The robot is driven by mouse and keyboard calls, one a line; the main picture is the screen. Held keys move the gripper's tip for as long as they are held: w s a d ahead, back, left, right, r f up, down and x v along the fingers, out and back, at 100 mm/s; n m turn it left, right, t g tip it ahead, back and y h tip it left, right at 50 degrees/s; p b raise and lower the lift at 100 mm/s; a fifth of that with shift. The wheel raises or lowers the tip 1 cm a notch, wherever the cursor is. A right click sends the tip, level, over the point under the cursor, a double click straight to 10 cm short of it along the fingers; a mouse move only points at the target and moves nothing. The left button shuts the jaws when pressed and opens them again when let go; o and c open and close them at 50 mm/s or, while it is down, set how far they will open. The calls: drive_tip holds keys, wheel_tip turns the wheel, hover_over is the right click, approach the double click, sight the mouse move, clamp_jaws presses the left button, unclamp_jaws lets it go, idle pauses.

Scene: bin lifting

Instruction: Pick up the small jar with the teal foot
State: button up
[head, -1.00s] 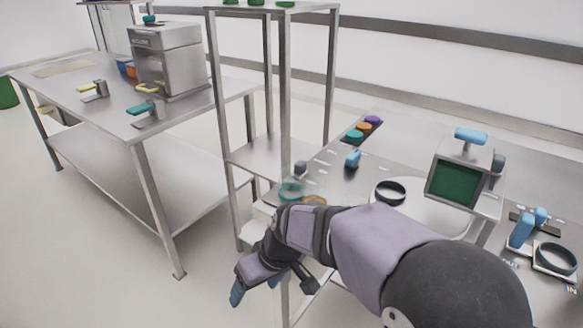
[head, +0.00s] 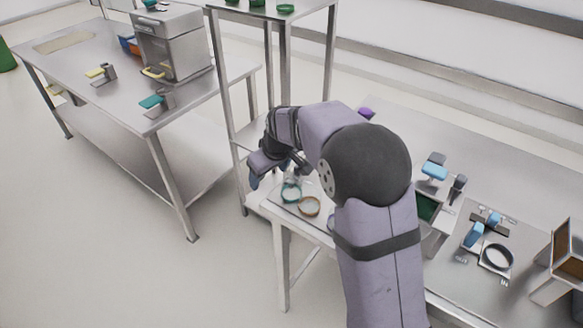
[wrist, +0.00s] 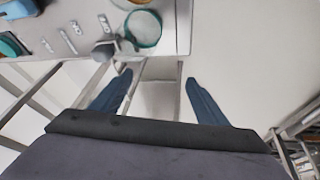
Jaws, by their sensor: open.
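A small clear jar with a teal ring at its foot (head: 291,193) stands near the corner of the steel table. In the wrist view the jar (wrist: 143,29) is at the top, close to the table edge, beyond the fingertips. A similar piece with an amber ring (head: 309,207) stands just beside it in the head view. My gripper (head: 275,172) is open and empty, above and left of the jar in the head view. In the wrist view its blue fingers (wrist: 158,86) are spread over the gap beside the table, apart from the jar.
A grey knob-like item (wrist: 105,49) sits right beside the jar in the wrist view. A tall steel rack (head: 285,75) stands behind my gripper. A blue-handled device (head: 434,167) and a black ring (head: 496,257) are on the table to the right.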

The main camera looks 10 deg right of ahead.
sight(292, 178)
drive_tip(key=shift+m+g+h, duration=0.5)
drive_tip(key=shift+m+g, duration=0.1)
drive_tip(key=shift+m, duration=0.1)
drive_tip(key=d+r+p, duration=0.4)
drive_tip(key=d, duration=0.1)
drive_tip(key=shift+s+d+f+m+g+p, duration=0.2)
drive_tip(key=shift+s+d+m+g+p, duration=0.25)
drive_tip(key=shift+s+d+p, duration=0.25)
drive_tip(key=shift+s+f+g, duration=0.3)
drive_tip(key=shift+s+g, duration=0.05)
drive_tip(key=shift+w+a+f+p, duration=0.15)
drive_tip(key=shift+f+p, duration=0.35)
drive_tip(key=shift+f, duration=0.7)
drive_tip(key=shift+w+f+p, duration=0.1)
drive_tip(key=shift+f+p, duration=0.45)
drive_tip(key=shift+f, duration=0.65)
drive_tip(key=shift+w+a+f+p, duration=0.15)
drive_tip(key=shift+f+p, duration=0.35)
drive_tip(key=shift+f, duration=0.7)
drive_tip(key=shift+c, duration=0.3)
drive_tip(key=c, duration=1.1)
drive_tip(key=shift+r, duration=0.15)
